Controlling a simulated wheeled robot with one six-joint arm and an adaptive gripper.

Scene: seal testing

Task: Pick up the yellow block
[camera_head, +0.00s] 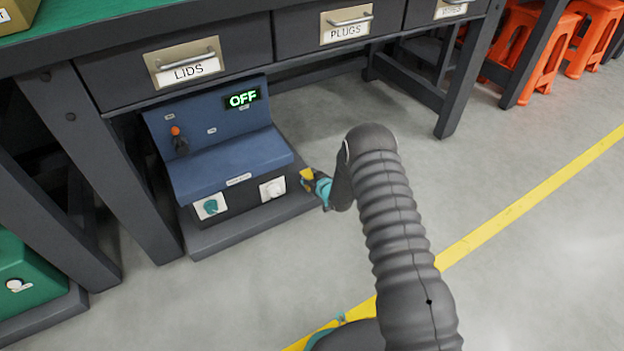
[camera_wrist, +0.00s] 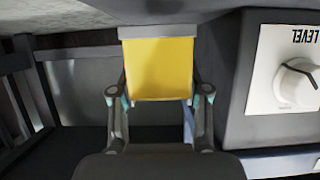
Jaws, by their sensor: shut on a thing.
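The yellow block (camera_wrist: 160,68) sits between the two fingers of my gripper (camera_wrist: 158,95) in the wrist view. The fingers are shut on its sides. In the head view a small part of the yellow block (camera_head: 307,174) shows at the tip of my gripper (camera_head: 311,180), just right of the blue machine. My arm hides part of the gripper there. I cannot tell whether the block touches anything beneath it.
The blue machine (camera_head: 225,150) with an OFF display stands under the workbench (camera_head: 250,50). A white LEVEL knob (camera_wrist: 298,82) is close right of my gripper in the wrist view. Orange stools (camera_head: 535,45) stand at the back right. Floor to the right is clear.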

